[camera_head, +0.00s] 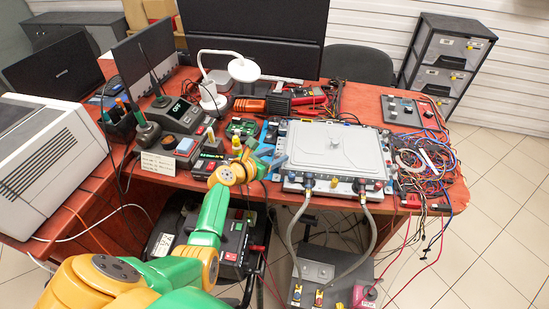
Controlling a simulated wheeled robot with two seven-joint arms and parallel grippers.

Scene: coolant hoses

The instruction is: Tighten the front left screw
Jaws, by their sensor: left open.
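A flat grey unit with a raised square lid (338,148) lies on the red table at the centre right. Its front left screw is too small to make out at this size. Two grey coolant hoses run down from the unit's front edge, a left hose (292,222) and a right hose (371,228). My left arm comes in from the lower left, and my left gripper (276,161) is open beside the unit's left edge, near its front left corner. I cannot tell whether it touches the unit. My right gripper is out of view.
Tangled cables (425,160) crowd the table right of the unit. A soldering station (173,115), a white lamp (243,70) and small tools fill the left and back. A grey box (322,274) stands below the table's front edge, where the hoses hang.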

